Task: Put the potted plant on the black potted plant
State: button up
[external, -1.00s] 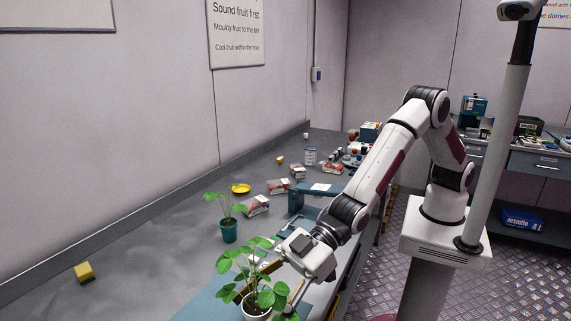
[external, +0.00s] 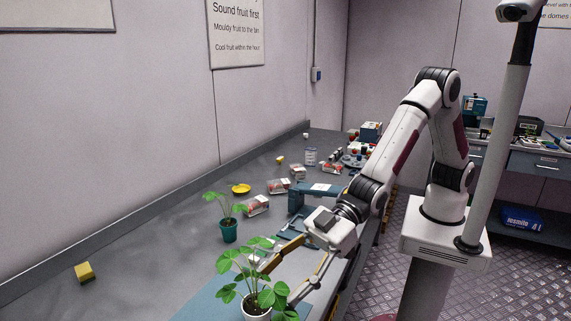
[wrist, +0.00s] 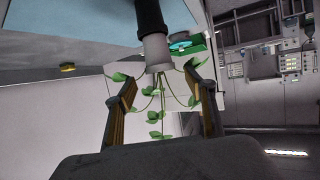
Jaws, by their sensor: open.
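A leafy plant in a white pot (external: 257,315) stands at the bottom of the external view, its pot cut off by the frame edge. My gripper (external: 281,282) is open beside it on the right, its fingers spread around the near foliage. In the wrist view my open fingers (wrist: 161,82) stand either side of thin stems and leaves, with the pale pot (wrist: 155,50) beyond them. A dark cylindrical shape (wrist: 150,14) meets that pot; I cannot tell what it is. No pot that is clearly black shows in the external view. A smaller plant in a teal pot (external: 229,231) stands farther back.
A blue mat (external: 205,303) lies under the front plant. A yellow block (external: 84,272), a yellow dish (external: 241,188), berry punnets (external: 257,205) and a blue rack (external: 315,190) are on the bench. The bench left of the plants is mostly clear.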

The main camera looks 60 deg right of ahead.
jog(key=shift+v, duration=2.6)
jog(key=w+d+r+m+t+h, duration=0.1)
jog(key=w+d+r+m+h, duration=0.15)
jog(key=w+d, duration=0.4)
jog(key=w+d+r+m+t+h, duration=0.1)
jog(key=w+d+r, duration=0.25)
jog(key=d, duration=0.55)
jog(key=w+d+r+m+t+h, duration=0.1)
jog(key=d+h, duration=0.1)
jog(key=d, duration=0.8)
jog(key=w+d+r+m+h, duration=0.1)
jog(key=w+d+m+h, duration=0.1)
jog(key=d, duration=0.8)
jog(key=s+d+m+h, duration=0.1)
jog(key=s+d+m, duration=0.15)
jog(key=d, duration=0.55)
jog(key=s+d+m+h, duration=0.15)
jog(key=s+d, duration=0.25)
jog(key=d, duration=0.5)
jog(key=s+d+f+m+g+h, duration=0.2)
jog(key=s+d+m, duration=0.1)
jog(key=s+d, duration=0.8)
jog(key=shift+s+f+g, duration=0.15)
jog(key=shift+s+g, duration=0.15)
jog(key=shift+s, duration=0.9)
